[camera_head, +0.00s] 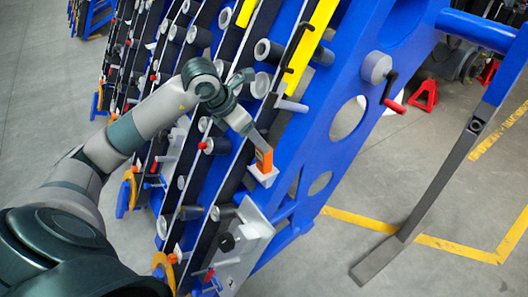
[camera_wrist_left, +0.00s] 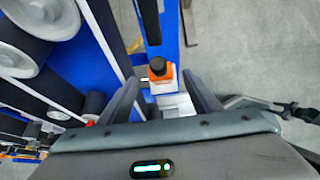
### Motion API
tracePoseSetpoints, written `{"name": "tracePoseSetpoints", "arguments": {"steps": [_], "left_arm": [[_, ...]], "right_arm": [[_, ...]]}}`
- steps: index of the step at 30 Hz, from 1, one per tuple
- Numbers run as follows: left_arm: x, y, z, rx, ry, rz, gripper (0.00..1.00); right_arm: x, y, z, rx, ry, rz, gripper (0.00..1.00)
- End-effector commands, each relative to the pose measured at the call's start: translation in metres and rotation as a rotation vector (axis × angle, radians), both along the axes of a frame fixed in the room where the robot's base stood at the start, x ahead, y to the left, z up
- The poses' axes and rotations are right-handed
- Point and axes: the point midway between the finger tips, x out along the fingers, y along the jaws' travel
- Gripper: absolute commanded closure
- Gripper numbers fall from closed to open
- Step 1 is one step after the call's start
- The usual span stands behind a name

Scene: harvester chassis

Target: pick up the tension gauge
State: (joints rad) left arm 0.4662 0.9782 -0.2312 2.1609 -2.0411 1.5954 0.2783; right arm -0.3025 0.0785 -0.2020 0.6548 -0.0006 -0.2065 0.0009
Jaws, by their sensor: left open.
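The tension gauge appears to be the small orange piece (camera_head: 265,160) on a white block (camera_head: 262,176) at the side of the blue chassis. In the left wrist view, the orange gauge (camera_wrist_left: 161,80) has a black knob on top and lies between and slightly beyond the fingertips. My left gripper (camera_head: 257,145) reaches down to it from the upper left. Its fingers (camera_wrist_left: 161,84) are open on either side of the gauge, and contact cannot be told. The lower part of the gauge is partly hidden.
The blue chassis frame (camera_head: 350,70) with rollers and dark belts surrounds the spot. A grey bar (camera_head: 440,185) leans at the right. The grey floor (camera_head: 330,265) is open in front.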

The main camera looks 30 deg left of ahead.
Motion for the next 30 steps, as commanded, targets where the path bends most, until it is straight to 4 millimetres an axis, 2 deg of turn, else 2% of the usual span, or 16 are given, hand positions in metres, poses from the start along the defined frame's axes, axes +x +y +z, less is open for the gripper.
{"name": "tracePoseSetpoints", "arguments": {"steps": [6, 20, 30], "left_arm": [[0.006, -0.002, -0.011, 0.0, 0.001, 0.001, 0.42], [0.008, -0.004, -0.015, -0.002, 0.002, 0.0, 0.42], [0.026, -0.012, -0.048, -0.002, 0.002, 0.001, 0.42]], "right_arm": [[-0.016, -0.006, 0.001, -0.01, 0.036, -0.002, 0.53], [-0.016, -0.005, 0.006, -0.01, 0.037, -0.002, 0.53], [-0.02, -0.006, 0.027, -0.012, 0.045, -0.002, 0.53]]}}
